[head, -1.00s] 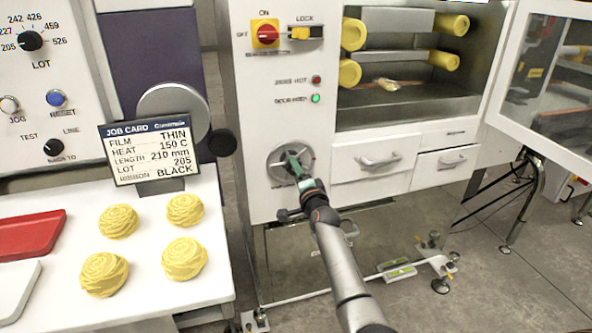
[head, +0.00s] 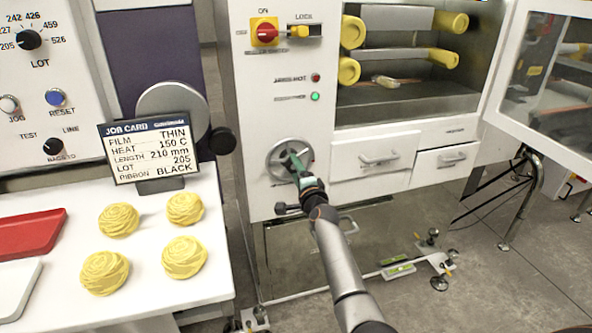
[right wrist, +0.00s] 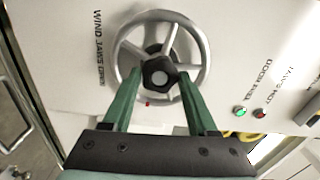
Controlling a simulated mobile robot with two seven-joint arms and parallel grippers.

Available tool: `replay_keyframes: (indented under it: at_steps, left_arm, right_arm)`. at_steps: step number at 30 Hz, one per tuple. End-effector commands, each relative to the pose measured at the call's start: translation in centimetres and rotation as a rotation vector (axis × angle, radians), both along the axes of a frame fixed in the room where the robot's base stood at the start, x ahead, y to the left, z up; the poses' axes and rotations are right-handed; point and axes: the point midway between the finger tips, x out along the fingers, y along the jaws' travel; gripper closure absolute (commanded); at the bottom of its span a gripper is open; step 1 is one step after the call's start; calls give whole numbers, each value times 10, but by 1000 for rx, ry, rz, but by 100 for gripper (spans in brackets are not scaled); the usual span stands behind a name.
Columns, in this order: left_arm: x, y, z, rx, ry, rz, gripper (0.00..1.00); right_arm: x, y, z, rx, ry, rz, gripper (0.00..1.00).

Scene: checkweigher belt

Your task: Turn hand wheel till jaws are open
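The grey hand wheel (head: 274,162), with spokes and a dark hub knob, is on the white cabinet's front. It also fills the upper middle of the right wrist view (right wrist: 204,62). My right gripper (head: 296,163) is at the wheel. Its two green fingers (right wrist: 159,80) stand apart, one on each side of the black hub knob (right wrist: 158,72); I cannot tell whether they touch it. The jaws cannot be made out surely; horizontal bars between yellow rollers (head: 349,32) show in the cabinet opening, with a gap between upper and lower pairs. My left gripper is not in view.
A green lamp (head: 315,97) is lit beneath a red one (head: 315,77). Drawers (head: 374,165) are right of the wheel, and a glazed door (head: 545,75) stands open at right. The job card (head: 150,150) and several yellow nests (head: 184,257) are on the left counter.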

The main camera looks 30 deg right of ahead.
Motion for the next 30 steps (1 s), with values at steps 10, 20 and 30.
replay_keyframes:
  at_steps: [10,20,30]
  left_arm:
    - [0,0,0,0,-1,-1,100]
    - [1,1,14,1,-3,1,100]
    - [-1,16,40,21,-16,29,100]
  right_arm:
    - [0,0,0,-1,-1,-1,14]
    - [-14,3,2,-2,3,-1,14]
    - [-71,17,4,-2,4,0,14]
